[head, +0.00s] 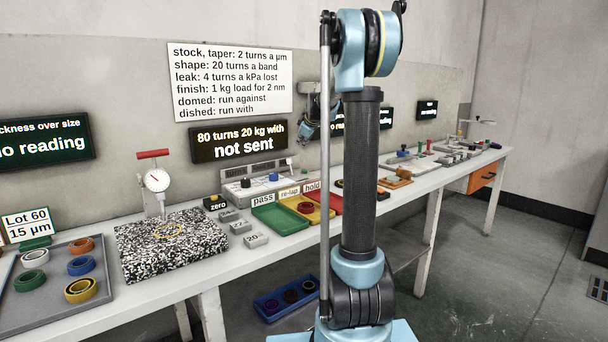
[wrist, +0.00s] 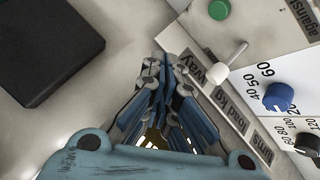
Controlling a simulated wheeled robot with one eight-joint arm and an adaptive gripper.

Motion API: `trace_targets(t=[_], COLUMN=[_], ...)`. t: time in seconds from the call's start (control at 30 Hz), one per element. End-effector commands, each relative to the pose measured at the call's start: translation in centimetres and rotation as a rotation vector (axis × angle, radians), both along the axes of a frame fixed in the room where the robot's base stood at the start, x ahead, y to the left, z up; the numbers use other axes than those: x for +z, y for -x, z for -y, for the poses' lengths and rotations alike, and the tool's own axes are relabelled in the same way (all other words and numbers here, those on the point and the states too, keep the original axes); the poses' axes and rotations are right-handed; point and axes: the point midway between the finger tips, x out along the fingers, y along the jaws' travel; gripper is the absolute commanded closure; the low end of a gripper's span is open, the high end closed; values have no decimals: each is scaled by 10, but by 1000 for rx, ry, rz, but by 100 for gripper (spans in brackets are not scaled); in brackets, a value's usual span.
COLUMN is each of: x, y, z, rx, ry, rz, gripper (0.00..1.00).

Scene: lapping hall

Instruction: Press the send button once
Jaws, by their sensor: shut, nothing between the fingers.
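A round green button (wrist: 219,9) sits on a pale control panel (wrist: 262,38) at the top of the wrist view; no "send" label is readable on it. The panel also shows in the head view (head: 236,188), against the back wall. My gripper (wrist: 165,70) is shut and empty, with its tips below and left of the button in the wrist picture, apart from it. In the head view my gripper (head: 308,132) is partly hidden behind my arm. The display (head: 239,142) reads "80 turns 20 kg with not sent".
The panel has a white toggle lever (wrist: 233,65), a blue knob (wrist: 278,97) and a black knob (wrist: 307,144) near the gripper. A dark flat block (wrist: 45,45) lies left. Green tray (head: 280,219), weights (head: 255,240) and a speckled plate (head: 130,262) occupy the bench.

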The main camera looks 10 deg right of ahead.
Motion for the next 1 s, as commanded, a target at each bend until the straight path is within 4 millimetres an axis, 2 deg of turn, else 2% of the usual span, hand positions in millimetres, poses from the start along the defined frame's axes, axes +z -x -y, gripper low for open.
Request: trace_targets(t=[0.23, 0.7, 1.0], x=[-15, -69, -87], y=[0, 0, 1], z=[0, 0, 0], rx=[0, 0, 0], ry=[0, 0, 0], rz=[0, 0, 0], gripper=[100, 100, 100])
